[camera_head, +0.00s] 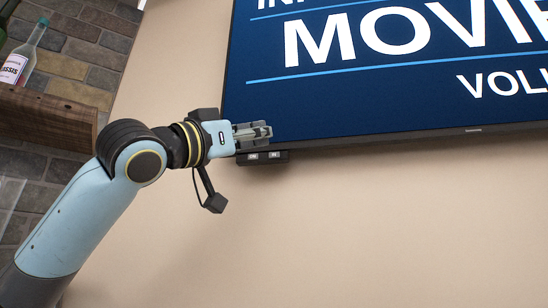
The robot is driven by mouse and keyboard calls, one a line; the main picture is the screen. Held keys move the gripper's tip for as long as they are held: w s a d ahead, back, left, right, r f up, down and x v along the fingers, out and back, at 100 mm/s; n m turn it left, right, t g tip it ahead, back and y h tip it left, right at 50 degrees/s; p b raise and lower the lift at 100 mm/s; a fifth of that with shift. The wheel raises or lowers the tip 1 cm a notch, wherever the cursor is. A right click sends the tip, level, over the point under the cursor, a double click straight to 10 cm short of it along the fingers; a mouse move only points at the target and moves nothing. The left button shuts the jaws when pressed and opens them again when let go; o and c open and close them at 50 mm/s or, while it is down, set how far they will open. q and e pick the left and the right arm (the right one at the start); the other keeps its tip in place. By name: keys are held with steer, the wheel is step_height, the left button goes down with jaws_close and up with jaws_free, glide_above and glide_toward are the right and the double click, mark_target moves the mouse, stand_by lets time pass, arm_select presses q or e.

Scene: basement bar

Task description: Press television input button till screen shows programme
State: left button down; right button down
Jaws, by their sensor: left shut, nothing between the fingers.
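The television (380,100) hangs on the wall at the upper right. Its lit dark blue screen shows large white letters, with "MOVIE" and part of "VOLU" readable, and light blue lines. A small dark button strip (263,157) with pale labels sits under the frame's lower left. My left gripper (268,131) is shut and empty. It appears in front of the screen's lower left corner, just above the button strip. I cannot tell whether it touches the television. My right gripper is not in view.
A bottle with a white label (24,55) stands on a wooden shelf (45,119) at the left, against a brick wall (90,60). The beige wall (380,225) below the television is clear.

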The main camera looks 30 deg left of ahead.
mark_target(274, 155)
arm_select(q)
steer(key=shift+s+r+h, duration=0.15)
steer(key=shift+s+r, duration=0.1)
steer(key=shift+r, duration=0.25)
steer(key=shift+s+r+h, duration=0.15)
steer(key=shift+s+r, duration=0.1)
steer(key=shift+r, duration=0.2)
steer(key=shift+w, duration=0.1)
steer(key=w+a+p, duration=0.3)
steer(key=w+p, duration=0.1)
steer(key=w, duration=0.4)
steer(key=shift+a, duration=0.15)
steer(key=shift+w+p, duration=0.1)
steer(key=shift+p, duration=0.2)
stand_by(0.6)
steer(key=shift+w+a, duration=0.15)
steer(key=shift+w, duration=0.15)
